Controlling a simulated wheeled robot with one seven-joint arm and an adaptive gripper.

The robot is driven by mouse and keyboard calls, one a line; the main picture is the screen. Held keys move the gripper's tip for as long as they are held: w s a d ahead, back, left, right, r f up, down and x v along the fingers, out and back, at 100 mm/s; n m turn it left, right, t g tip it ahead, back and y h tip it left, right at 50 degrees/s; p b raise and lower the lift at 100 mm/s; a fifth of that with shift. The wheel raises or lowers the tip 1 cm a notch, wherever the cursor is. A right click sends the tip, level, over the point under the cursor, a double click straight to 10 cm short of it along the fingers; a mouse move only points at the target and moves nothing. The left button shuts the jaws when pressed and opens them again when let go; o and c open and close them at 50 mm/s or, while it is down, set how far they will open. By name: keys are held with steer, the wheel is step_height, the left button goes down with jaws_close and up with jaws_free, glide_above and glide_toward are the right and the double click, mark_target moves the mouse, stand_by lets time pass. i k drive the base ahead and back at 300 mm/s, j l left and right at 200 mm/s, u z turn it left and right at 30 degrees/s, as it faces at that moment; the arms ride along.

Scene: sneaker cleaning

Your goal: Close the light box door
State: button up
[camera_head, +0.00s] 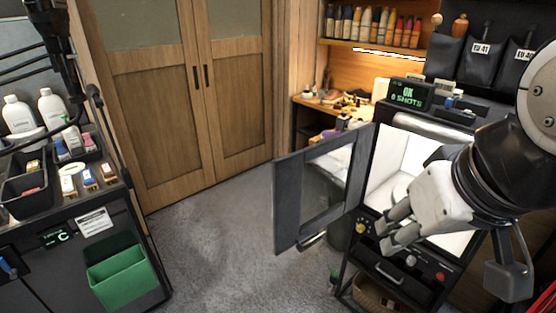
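The light box (402,150) stands at the right with its bright white inside showing. Its dark-framed door (288,205), with a see-through pane, stands wide open, swung out to the left from the box's left edge. A bar handle shows low on the door. My gripper (388,237) is in front of the lower part of the box opening, to the right of the door and apart from it. Its fingers are spread a little and hold nothing that I can see. My gripper and wrist hide part of the box's inside and right side.
A display reading "OK 0 SHOTS" (409,93) sits on top of the box. A control panel with knobs (400,262) lies below the opening. A cart with bottles and a green bin (120,277) stands at the left. Grey floor (220,235) is clear left of the door.

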mark_target(287, 169)
steer(key=i+j, duration=0.35)
steer(key=i+j+z, duration=0.1)
steer(key=i+j, duration=0.25)
steer(key=j, duration=0.2)
steer(key=i+j, duration=0.3)
steer(key=j, duration=0.15)
steer(key=i+j, duration=0.35)
steer(key=i+j+z, duration=0.1)
steer(key=i+j, duration=0.25)
steer(key=j, duration=0.25)
steer(key=i+j+z, duration=0.1)
steer(key=z, duration=1.45)
steer(key=k+j+z, duration=0.15)
steer(key=k+z, duration=0.45)
steer(key=k+j, duration=0.05)
